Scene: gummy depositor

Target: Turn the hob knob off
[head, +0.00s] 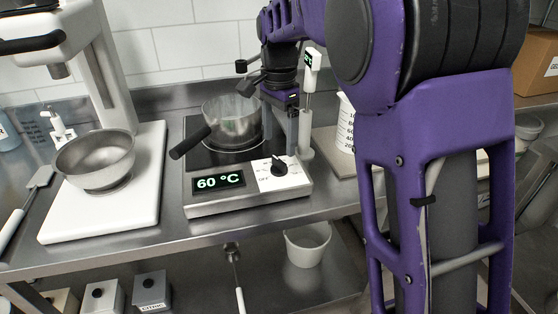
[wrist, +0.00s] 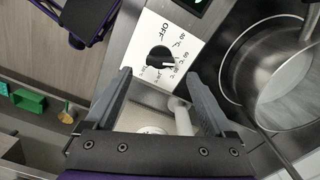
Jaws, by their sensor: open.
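The hob (head: 214,206) stands on the steel counter, with a display reading 60 °C. Its black knob (head: 279,166) sits on a white dial plate at the front right. In the wrist view the knob (wrist: 160,57) shows just ahead of the fingertips, its white pointer turned right, away from the OFF mark. My gripper (head: 293,118) is above the hob's right side, over and behind the knob. In the wrist view my gripper (wrist: 161,78) is open, with nothing between its fingers and the knob apart from them.
A saucepan (head: 232,120) sits on the hob, its handle pointing front left. A white stick thermometer (head: 311,60) stands close to my gripper's right, with a measuring jug (head: 346,122) beyond. A mixer with a steel bowl (head: 96,160) stands at left.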

